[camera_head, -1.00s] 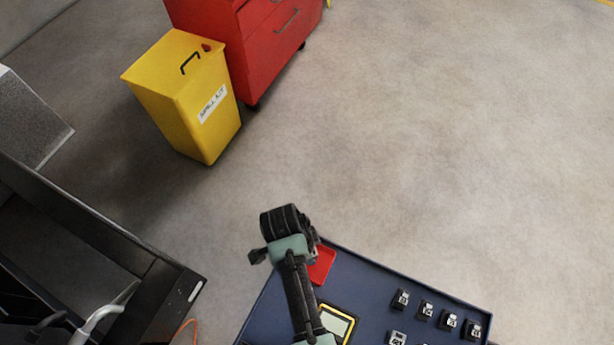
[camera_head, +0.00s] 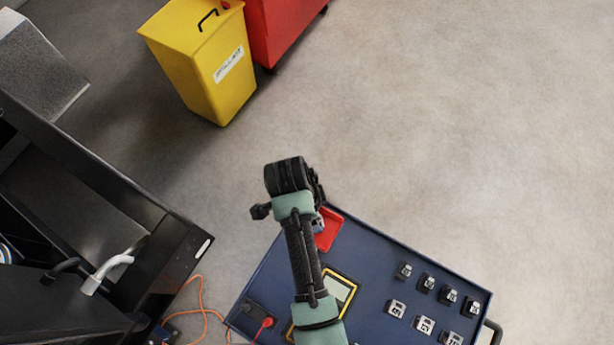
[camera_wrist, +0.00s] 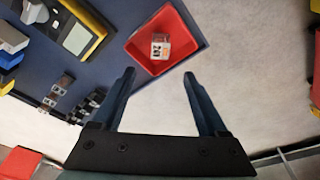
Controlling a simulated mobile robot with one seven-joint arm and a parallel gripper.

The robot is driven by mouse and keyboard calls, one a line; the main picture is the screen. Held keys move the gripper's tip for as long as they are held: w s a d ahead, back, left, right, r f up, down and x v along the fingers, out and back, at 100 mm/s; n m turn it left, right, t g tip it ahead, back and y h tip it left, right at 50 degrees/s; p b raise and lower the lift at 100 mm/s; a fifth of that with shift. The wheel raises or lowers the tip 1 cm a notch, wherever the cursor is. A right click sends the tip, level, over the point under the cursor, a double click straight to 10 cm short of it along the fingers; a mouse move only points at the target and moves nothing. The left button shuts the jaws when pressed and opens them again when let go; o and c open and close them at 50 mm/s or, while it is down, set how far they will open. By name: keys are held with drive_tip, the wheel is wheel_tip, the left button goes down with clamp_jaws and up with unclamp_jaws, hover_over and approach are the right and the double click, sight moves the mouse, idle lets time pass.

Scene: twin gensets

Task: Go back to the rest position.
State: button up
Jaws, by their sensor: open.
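My gripper (camera_wrist: 158,98) is open and empty in the wrist view, its two dark fingers apart over the floor beside the blue tray top. In the head view my arm reaches up over the left part of the blue tray top (camera_head: 375,262), and the gripper's fingers are hidden there. A red tray (camera_wrist: 183,62) lies at the edge of the blue top, just beyond my fingertips in the wrist view. A small clear-and-white part with dark marks (camera_wrist: 160,46) lies in it. The red tray (camera_head: 329,232) is partly hidden by my wrist in the head view.
A yellow-edged meter (camera_head: 338,288) and several small labelled blocks (camera_head: 427,282) sit on the blue top. A black machine frame (camera_head: 165,255) stands at left. A yellow bin (camera_head: 205,65) and red cabinet (camera_head: 282,30) stand behind. Open floor (camera_head: 450,120) lies to the right.

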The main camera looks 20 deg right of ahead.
wheel_tip(320, 180, up, 9)
drive_tip(key=a+b, duration=0.1)
drive_tip(key=a, duration=0.1)
drive_tip(key=w+r+n+t+b, duration=0.1)
drive_tip(key=w+r+n+t, duration=0.5)
drive_tip(key=w+r, duration=0.5)
drive_tip(key=w+a+r+n+t, duration=0.1)
drive_tip(key=w+r+t, duration=0.2)
drive_tip(key=r, duration=0.3)
drive_tip(key=w+a+r+n+t+b, duration=0.1)
drive_tip(key=w+r+n+t, duration=0.1)
drive_tip(key=r, duration=0.3)
drive_tip(key=w+a+r+n+t, duration=0.1)
drive_tip(key=w+r+t, duration=0.2)
drive_tip(key=r, duration=0.3)
drive_tip(key=s+a+r+n+t+b, duration=0.1)
drive_tip(key=s+r+n+t, duration=0.2)
drive_tip(key=r, duration=0.6)
drive_tip(key=a+r+n+t, duration=0.2)
drive_tip(key=r+t, duration=0.2)
drive_tip(key=r, duration=0.5)
drive_tip(key=s+a+r+n+t+y, duration=0.1)
drive_tip(key=s+r+n+t, duration=0.3)
drive_tip(key=s+r, duration=0.6)
wheel_tip(320, 180, up, 3)
drive_tip(key=t+y, duration=0.1)
drive_tip(key=t, duration=0.1)
drive_tip(key=shift+s+a+r+t+b, duration=0.15)
drive_tip(key=shift+s+a+t+b, duration=0.15)
drive_tip(key=shift+s+a, duration=0.1)
